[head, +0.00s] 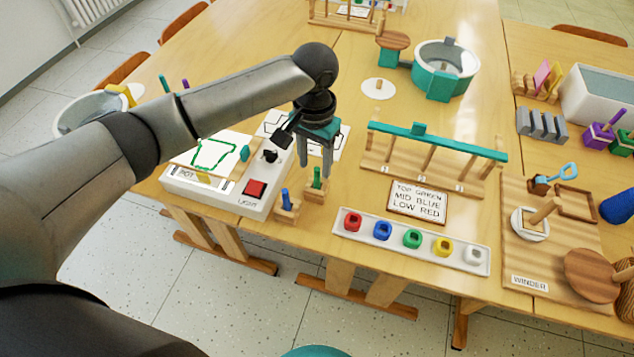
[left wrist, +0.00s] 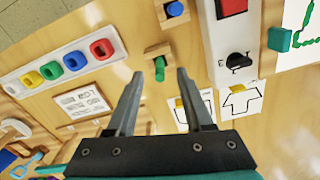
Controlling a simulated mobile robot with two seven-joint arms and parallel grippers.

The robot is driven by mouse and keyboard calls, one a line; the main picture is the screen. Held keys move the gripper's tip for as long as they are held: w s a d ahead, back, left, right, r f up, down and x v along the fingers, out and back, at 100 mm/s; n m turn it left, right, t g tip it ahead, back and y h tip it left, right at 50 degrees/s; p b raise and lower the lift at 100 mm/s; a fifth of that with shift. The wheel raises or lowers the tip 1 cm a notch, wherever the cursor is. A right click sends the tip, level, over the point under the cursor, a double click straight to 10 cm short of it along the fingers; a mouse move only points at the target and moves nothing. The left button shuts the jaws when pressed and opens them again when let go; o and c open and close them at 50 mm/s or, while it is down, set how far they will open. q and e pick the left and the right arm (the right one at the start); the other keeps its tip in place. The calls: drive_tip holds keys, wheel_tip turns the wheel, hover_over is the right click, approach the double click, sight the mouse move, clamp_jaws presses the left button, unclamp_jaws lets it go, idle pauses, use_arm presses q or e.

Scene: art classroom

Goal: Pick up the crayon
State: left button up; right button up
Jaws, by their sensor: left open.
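A green crayon (head: 317,178) stands upright in a small wooden block (head: 316,195) near the table's front edge. My left gripper (head: 314,170) is open above it, fingers pointing down. In the left wrist view the green crayon (left wrist: 160,68) shows between the two fingertips (left wrist: 159,74), with a gap on each side. I cannot tell how far down the fingers reach around it. A blue crayon (head: 286,198) stands in a second wooden block (head: 287,212) to the left; its tip also shows in the left wrist view (left wrist: 175,9). My right gripper is not in view.
A white light box (head: 215,195) with a red switch (head: 254,188) is close on the left. A wooden rack (head: 430,165) with a teal bar, a sign (head: 418,201) and a tray of coloured pots (head: 340,218) stand to the right.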

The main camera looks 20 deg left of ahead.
sight(317, 168)
use_arm(q)
drive_tip(key=f, duration=0.1)
drive_tip(key=f+b, duration=0.1)
drive_tip(key=f, duration=0.1)
drive_tip(key=f+b, duration=0.1)
drive_tip(key=shift+w+d+f, duration=0.1)
drive_tip(key=shift+w+f, duration=0.2)
drive_tip(key=shift+f, duration=0.25)
drive_tip(key=shift+c, duration=1.1)
drive_tip(key=c, duration=0.6)
clamp_jaws()
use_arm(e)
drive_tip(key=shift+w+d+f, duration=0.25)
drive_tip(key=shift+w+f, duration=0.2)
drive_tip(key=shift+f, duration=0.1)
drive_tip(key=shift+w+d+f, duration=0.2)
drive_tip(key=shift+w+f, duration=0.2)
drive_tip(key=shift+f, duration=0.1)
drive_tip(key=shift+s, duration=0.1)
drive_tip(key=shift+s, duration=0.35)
